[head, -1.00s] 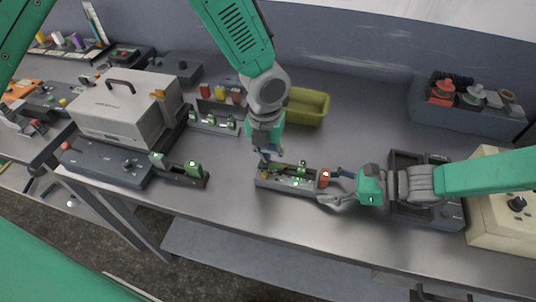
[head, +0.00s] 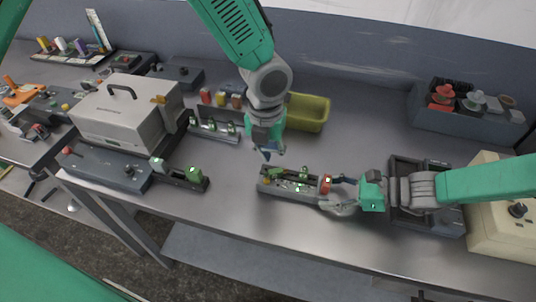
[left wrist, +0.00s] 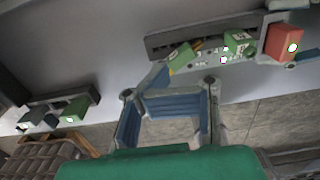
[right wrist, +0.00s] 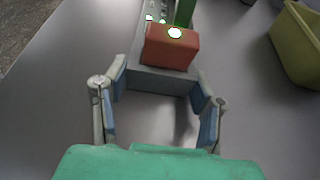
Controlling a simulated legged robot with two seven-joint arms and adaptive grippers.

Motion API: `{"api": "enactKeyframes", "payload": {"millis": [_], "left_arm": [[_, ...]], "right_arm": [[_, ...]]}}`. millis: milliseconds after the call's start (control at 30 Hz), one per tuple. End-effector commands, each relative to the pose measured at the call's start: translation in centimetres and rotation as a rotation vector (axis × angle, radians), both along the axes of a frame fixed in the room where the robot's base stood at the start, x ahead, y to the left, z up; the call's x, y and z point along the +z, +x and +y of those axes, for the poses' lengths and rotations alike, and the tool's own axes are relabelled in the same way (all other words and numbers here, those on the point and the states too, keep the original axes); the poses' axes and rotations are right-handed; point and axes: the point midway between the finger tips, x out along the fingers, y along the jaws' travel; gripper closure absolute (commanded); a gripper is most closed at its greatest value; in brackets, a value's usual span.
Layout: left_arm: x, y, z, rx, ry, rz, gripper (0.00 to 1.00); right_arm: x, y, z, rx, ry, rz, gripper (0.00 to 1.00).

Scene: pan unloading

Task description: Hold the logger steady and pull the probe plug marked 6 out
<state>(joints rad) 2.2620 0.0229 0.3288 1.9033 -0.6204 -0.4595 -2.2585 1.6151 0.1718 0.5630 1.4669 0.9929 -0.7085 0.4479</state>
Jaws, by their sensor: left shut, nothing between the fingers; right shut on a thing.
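The logger (head: 288,194) is a narrow grey box on the bench, with a red block (head: 326,184) at its right end. A green plug (left wrist: 240,43) stands on its top face near the red block. A second green piece (left wrist: 181,57) lies tilted along the logger; no number is readable. My left gripper (head: 267,154) is shut and empty, just above and behind the logger's left end. My right gripper (head: 334,194) is shut on the logger's right end; the right wrist view shows the fingers (right wrist: 158,95) either side of the end below the red block.
A grey case (head: 125,105) and another unit with green plugs (head: 185,180) stand to the left. A yellow-green bin (head: 307,112) is behind the logger. A dark tray (head: 440,217) and a beige box (head: 495,225) are to the right. The bench in front is clear.

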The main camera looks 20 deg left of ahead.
Motion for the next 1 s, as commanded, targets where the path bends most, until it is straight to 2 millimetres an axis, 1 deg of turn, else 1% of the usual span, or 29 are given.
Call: {"api": "enactKeyframes", "payload": {"millis": [233, 267, 300, 333, 367, 633, 733, 867, 1000], "left_arm": [[0.1, 0.0, 0.0, 0.0, 0.0, 0.0, 1.0], [0.1, 0.0, 0.0, 0.0, 0.0, 0.0, 0.97], [0.1, 0.0, 0.0, 0.0, 0.0, 0.0, 0.83], [0.1, 0.0, 0.0, 0.0, 0.0, 0.0, 0.73], [0.1, 0.0, 0.0, 0.0, 0.0, 0.0, 0.68], [0.1, 0.0, 0.0, 0.0, 0.0, 0.0, 0.68], [0.5, 0.0, 0.0, 0.0, -0.001, -0.001, 0.68], [2.3, 0.1, 0.0, 0.001, -0.002, -0.003, 0.68], [5.3, 0.2, 0.0, 0.001, -0.003, -0.004, 0.68]], "right_arm": [[0.1, 0.0, 0.1, 0.001, 0.003, 0.001, 0.91], [0.1, 0.0, 0.1, 0.001, 0.003, 0.001, 0.91], [0.1, 0.0, 0.1, 0.001, 0.003, 0.001, 0.91], [0.1, 0.0, 0.1, 0.001, 0.003, 0.001, 0.91], [0.1, 0.0, 0.1, 0.001, 0.003, 0.001, 0.91], [0.1, 0.0, 0.1, 0.001, 0.003, 0.001, 0.91], [0.1, 0.0, 0.1, 0.001, 0.003, 0.001, 0.91], [0.1, 0.0, 0.1, 0.001, 0.003, 0.001, 0.91], [0.1, 0.0, 0.1, 0.0, 0.003, 0.0, 0.91]]}}
